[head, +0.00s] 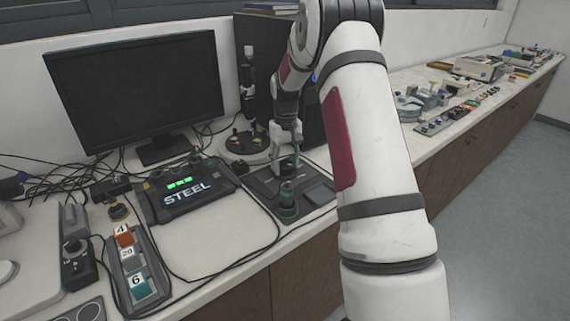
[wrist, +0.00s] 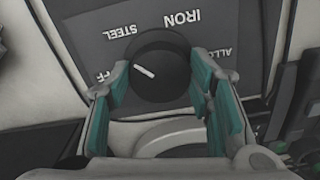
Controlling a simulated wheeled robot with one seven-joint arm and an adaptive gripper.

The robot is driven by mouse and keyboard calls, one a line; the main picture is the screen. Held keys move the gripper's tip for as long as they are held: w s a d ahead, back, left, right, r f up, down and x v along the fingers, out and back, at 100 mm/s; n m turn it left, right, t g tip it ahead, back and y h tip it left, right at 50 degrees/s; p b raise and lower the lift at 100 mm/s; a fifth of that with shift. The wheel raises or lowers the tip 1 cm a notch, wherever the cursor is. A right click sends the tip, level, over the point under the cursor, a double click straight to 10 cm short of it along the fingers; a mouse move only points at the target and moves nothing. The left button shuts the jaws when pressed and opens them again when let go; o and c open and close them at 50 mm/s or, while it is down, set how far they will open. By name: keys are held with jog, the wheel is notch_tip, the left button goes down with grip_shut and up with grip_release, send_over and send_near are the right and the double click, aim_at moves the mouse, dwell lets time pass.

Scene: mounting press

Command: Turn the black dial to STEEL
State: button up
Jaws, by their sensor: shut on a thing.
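The black dial (wrist: 165,62) sits on a dark grey panel (wrist: 215,42) in the wrist view. Its white mark lies on the left side and slants up-left, roughly between the STEEL label (wrist: 118,33) and a partly covered label ending in FF. The IRON label (wrist: 183,20) is above it. My gripper (wrist: 160,82) has its teal pads on both sides of the dial, shut on it. In the head view my gripper (head: 285,163) reaches down to the panel, and I cannot make out the dial there. The display box (head: 188,190) reads STEEL with green lights.
A black monitor (head: 135,88) stands at the back left. A round base (head: 245,142) with an upright device is behind my gripper. A dark green-black knob-like part (head: 288,196) stands in front of it. Loose cables cross the bench. Numbered blocks (head: 130,255) sit at the front left.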

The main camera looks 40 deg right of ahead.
aim_at(285, 165)
jog(key=shift+m+b, duration=0.3)
jog(key=shift+m, duration=0.9)
jog(key=o, duration=1.1)
jog(key=shift+o, duration=0.2)
notch_tip(285, 165, up, 12)
